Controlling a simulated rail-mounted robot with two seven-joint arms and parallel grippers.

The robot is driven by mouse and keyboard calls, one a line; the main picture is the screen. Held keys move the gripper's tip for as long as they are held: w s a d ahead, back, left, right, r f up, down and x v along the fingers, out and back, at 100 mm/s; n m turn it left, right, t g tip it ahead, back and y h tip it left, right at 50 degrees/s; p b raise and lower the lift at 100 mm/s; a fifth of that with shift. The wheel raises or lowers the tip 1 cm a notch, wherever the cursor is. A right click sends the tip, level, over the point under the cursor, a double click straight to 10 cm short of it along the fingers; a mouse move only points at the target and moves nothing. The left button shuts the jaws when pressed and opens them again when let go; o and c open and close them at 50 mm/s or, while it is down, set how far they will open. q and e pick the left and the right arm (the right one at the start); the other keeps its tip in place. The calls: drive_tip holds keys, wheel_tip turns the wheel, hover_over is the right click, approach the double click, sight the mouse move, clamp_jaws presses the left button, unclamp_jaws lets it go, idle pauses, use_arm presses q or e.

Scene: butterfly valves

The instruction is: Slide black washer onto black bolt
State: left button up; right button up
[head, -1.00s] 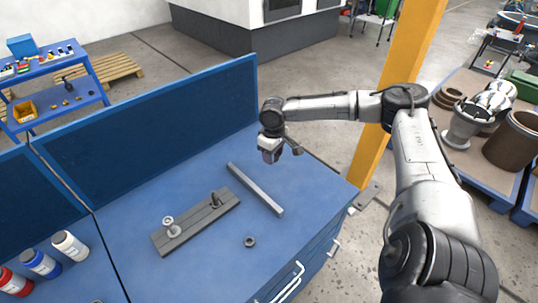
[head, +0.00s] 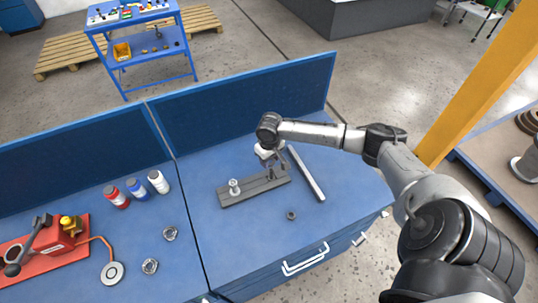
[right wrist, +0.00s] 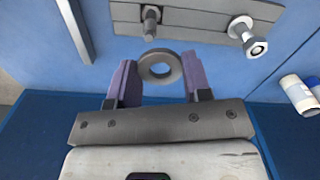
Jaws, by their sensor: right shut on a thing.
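My right gripper (head: 266,158) is low over the far right end of the grey plate (head: 240,197). In the right wrist view its two purple fingers (right wrist: 160,80) are shut on the dark grey washer (right wrist: 160,76), gripped by opposite sides of its rim with its hole open. The black bolt (right wrist: 151,24) stands on the plate just past the washer in that view; the washer appears apart from it. The bolt also shows beside the gripper in the head view (head: 271,172). A silver bolt (right wrist: 247,38) with a light washer stands at the plate's other end. My left gripper is out of view.
A long grey bar (head: 307,174) lies right of the plate. A dark nut (head: 291,215) lies in front. Bottles (head: 137,189) and a red fixture (head: 45,250) stand at left. A blue panel (head: 245,108) closes the bench's back. The front bench surface is mostly clear.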

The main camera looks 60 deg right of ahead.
sight(272, 168)
drive_tip(key=shift+w+d+f, duration=0.1)
drive_tip(key=shift+d+f, duration=0.05)
drive_tip(key=shift+d, duration=0.55)
drive_tip(key=shift+d+m, duration=0.15)
drive_tip(key=shift+m, duration=0.35)
wheel_tip(272, 168, down, 2)
drive_tip(key=b, duration=0.3)
wheel_tip(272, 168, down, 2)
drive_tip(key=b, duration=0.3)
drive_tip(key=shift+f, duration=0.1)
drive_tip(key=shift+p, duration=0.3)
drive_tip(key=shift+f, duration=0.55)
drive_tip(key=shift+p, duration=0.6)
